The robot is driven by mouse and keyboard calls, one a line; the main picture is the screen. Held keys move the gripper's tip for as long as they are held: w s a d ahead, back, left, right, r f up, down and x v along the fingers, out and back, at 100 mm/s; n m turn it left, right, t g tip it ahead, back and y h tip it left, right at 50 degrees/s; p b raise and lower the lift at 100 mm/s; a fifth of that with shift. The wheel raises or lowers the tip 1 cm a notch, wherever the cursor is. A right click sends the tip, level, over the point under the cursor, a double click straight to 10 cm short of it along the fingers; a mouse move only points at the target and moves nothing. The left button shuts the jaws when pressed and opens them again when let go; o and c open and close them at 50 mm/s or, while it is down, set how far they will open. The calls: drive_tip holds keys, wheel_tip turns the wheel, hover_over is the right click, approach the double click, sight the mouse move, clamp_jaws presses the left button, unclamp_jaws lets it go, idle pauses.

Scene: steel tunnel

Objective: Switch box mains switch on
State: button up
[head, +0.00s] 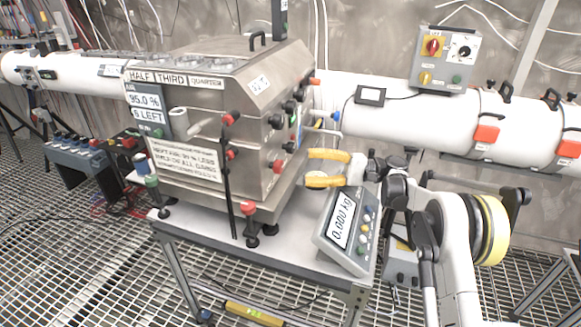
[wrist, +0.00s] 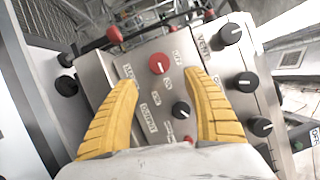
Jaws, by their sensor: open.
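My gripper (head: 326,168) has two yellow fingers, spread apart and empty, beside the right side of the steel machine. In the wrist view my gripper (wrist: 165,108) points at a grey box face (wrist: 145,75) with a red knob (wrist: 159,64) and a smaller black knob (wrist: 181,109). The labels near the red knob seem to read ON and OFF. Both knobs lie ahead, between the fingers; no contact is visible. In the head view this face is hidden. Another grey box (head: 445,60) with a red-on-yellow rotary switch (head: 432,46) sits above the white pipe. I cannot tell which is the mains switch.
The steel machine (head: 205,130) stands on a table (head: 290,262) beside a scale display (head: 346,232). A side panel with black knobs (wrist: 245,82) lies close right of the fingers. A white pipe (head: 400,118) runs behind. A grating floor (head: 60,240) surrounds the table.

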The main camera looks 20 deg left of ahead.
drive_tip(key=shift+v, duration=1.5)
